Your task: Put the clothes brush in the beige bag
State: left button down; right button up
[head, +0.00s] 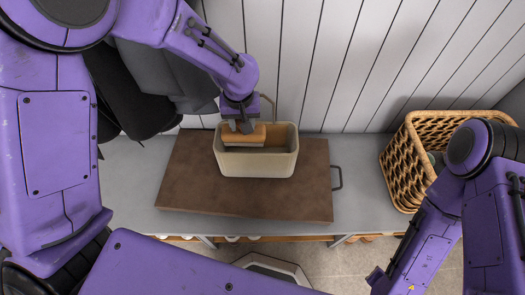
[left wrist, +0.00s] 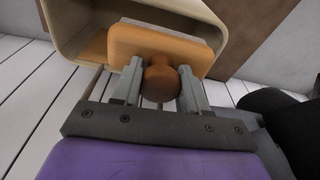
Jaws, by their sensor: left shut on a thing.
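The clothes brush (head: 243,136), an orange-brown wooden block with a pale underside, is at the left part of the beige bag's opening. The beige bag (head: 256,164) is an open box-like holder standing on a brown board. My left gripper (head: 240,126) points down and is shut on the brush. In the left wrist view, the gripper's fingers (left wrist: 160,88) close on the round knob of the brush (left wrist: 153,45), with the bag's rim (left wrist: 66,22) just beyond. I cannot tell how far the brush is below the rim. My right arm shows at the right, its fingers not visible.
The brown board (head: 190,180) lies on a grey bench (head: 350,203). A wicker basket (head: 400,163) stands at the right end. Dark clothing (head: 135,95) hangs at the left against the white plank wall (head: 320,60). The bench is clear between board and basket.

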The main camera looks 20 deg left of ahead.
aim_at(256, 130)
pick_arm(q)
jog(key=d+f, duration=0.1)
jog(key=f, duration=0.3)
jog(key=w+d+f+b, duration=0.1)
jog(key=f, duration=0.4)
jog(key=w+d+f+b, duration=0.1)
jog(key=f, duration=0.4)
jog(key=shift+w+d+f, duration=0.1)
jog(key=shift+f, duration=0.1)
jog(key=shift+f, duration=0.15)
jog(key=c, duration=0.6)
grip_release()
jog(key=r, duration=0.4)
jog(key=s+r+p, duration=0.1)
jog(key=r, duration=0.7)
jog(key=shift+s+d+r+p, duration=0.1)
jog(key=shift+s+d+p, duration=0.1)
jog(key=shift+p, duration=0.15)
